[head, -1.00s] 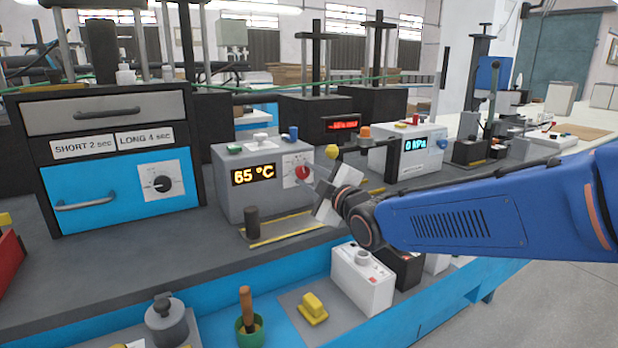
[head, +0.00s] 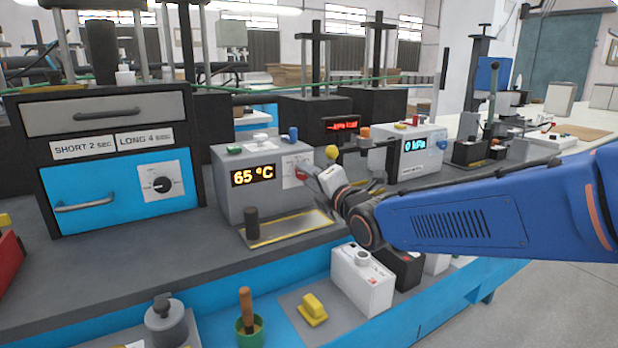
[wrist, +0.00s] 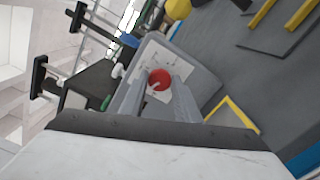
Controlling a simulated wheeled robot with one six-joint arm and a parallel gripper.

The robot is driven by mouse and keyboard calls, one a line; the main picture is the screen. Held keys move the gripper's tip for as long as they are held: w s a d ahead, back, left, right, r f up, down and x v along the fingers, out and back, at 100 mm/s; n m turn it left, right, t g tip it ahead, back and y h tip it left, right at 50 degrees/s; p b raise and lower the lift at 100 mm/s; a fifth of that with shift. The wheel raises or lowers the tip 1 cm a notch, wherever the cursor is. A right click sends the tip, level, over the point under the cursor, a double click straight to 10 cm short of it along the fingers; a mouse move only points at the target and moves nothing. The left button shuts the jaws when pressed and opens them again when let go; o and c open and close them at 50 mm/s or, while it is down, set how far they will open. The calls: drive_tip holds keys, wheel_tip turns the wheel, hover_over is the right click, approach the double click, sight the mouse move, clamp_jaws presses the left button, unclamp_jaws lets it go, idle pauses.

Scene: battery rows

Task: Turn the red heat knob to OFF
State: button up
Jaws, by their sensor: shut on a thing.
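The red heat knob (wrist: 159,79) is on the front of a grey heater box (head: 230,199) with an orange 65 °C display (head: 253,175). In the wrist view the knob lies between the two grey fingers of my gripper (wrist: 158,100), which is shut on it. In the head view my gripper (head: 318,178) reaches the box's front from the right and hides most of the knob. A white dial label (head: 290,171) shows partly behind it. The knob's pointer and the OFF mark cannot be read clearly.
A yellow-edged tray (head: 290,226) with a dark upright cylinder (head: 251,222) lies below the box. A yellow ball (head: 331,152) stands close above my gripper. A kPa box (head: 415,147) is to the right. A blue drawer unit (head: 110,190) is left.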

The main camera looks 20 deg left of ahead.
drive_tip(key=shift+f+n, duration=0.1)
drive_tip(key=shift+n, duration=2)
drive_tip(key=o, duration=1)
drive_tip(key=v, duration=1.7)
drive_tip(key=shift+s+d, duration=0.1)
drive_tip(key=shift+s, duration=0.15)
